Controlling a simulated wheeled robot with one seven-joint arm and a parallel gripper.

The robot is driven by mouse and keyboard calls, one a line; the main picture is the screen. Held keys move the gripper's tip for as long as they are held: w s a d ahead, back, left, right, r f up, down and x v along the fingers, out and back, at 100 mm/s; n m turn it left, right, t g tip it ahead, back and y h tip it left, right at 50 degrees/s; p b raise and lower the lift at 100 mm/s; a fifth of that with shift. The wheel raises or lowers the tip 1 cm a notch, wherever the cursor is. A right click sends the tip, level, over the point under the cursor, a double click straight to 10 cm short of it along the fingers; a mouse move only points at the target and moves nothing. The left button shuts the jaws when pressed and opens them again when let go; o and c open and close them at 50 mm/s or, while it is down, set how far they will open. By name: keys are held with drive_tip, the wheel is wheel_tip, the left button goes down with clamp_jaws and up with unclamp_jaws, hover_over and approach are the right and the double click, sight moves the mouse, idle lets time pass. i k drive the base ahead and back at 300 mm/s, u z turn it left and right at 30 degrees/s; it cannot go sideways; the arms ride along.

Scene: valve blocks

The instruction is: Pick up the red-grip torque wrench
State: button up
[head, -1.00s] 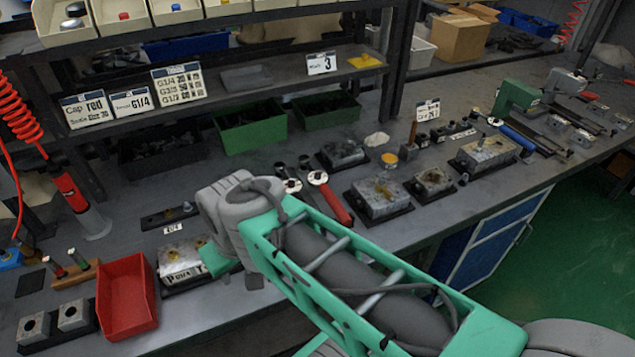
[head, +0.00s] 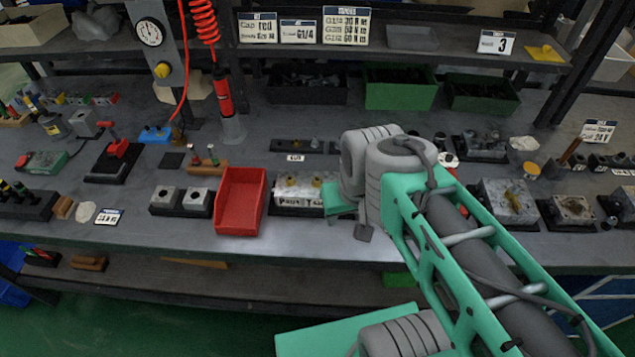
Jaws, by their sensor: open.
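The red-grip torque wrench lies on the bench behind my arm. Its round pale head (head: 447,160) shows just right of my wrist, and my arm hides most of its red grip. My gripper (head: 363,233) is open and hangs below the grey wrist, over the front part of the bench. Only a small grey part of it shows, and the wrist covers the rest. It is in front and to the left of the wrench, apart from it.
A red bin (head: 241,202) and a valve block (head: 298,195) stand just left of my gripper. More valve blocks (head: 510,203) sit right of my arm. The bench's front strip is clear.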

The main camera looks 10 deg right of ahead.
sight(439, 138)
drive_tip(key=u, duration=2.5)
drive_tip(key=k, duration=0.65)
drive_tip(key=z, duration=0.45)
